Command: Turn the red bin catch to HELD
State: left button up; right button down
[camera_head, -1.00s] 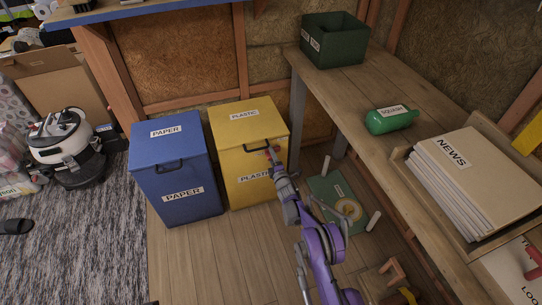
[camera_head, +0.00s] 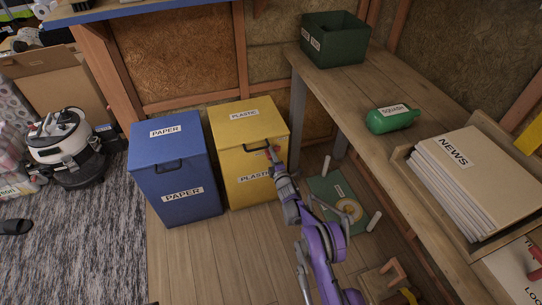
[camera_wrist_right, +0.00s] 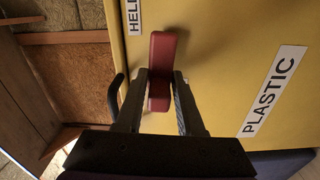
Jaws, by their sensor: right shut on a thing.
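The red catch (camera_wrist_right: 161,58) is a small bar on the front of the yellow PLASTIC bin (camera_head: 240,173). In the right wrist view it stands lengthwise between the fingers, its upper end near a partly cut-off label that reads HEL (camera_wrist_right: 134,16). My right gripper (camera_wrist_right: 160,88) is shut on the catch, one finger on each side. In the head view the right gripper (camera_head: 273,160) reaches the bin's upper right front, and only a bit of red shows there. My left gripper is not in view.
The blue PAPER bin (camera_head: 176,175) stands left of the yellow bin. A black handle (camera_wrist_right: 115,97) is close to the right fingers. The wooden bench (camera_head: 350,95) overhangs on the right, holding a green bottle (camera_head: 392,119) and newspapers. A green board (camera_head: 338,200) lies beneath it.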

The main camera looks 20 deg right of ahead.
jog(key=m+b, duration=0.1)
jog(key=r+m, duration=0.1)
jog(key=m, duration=0.1)
jog(key=shift+d+b, duration=0.15)
jog(key=shift+b, duration=0.25)
jog(key=m, duration=0.2)
jog(key=d+r+m+b, duration=0.1)
jog(key=m, duration=0.2)
jog(key=d+r+m, duration=0.1)
jog(key=m, duration=0.2)
jog(key=shift+r+b, duration=0.1)
jog(key=shift+b, duration=0.2)
jog(key=shift+d+r+m, duration=0.15)
jog(key=shift+d+m, duration=0.2)
jog(key=shift+m, duration=0.85)
jog(key=shift+d+r+m, duration=0.1)
jog(key=shift+d+m, duration=0.25)
jog(key=shift+m, duration=0.85)
jog(key=c, duration=0.5)
grip_release()
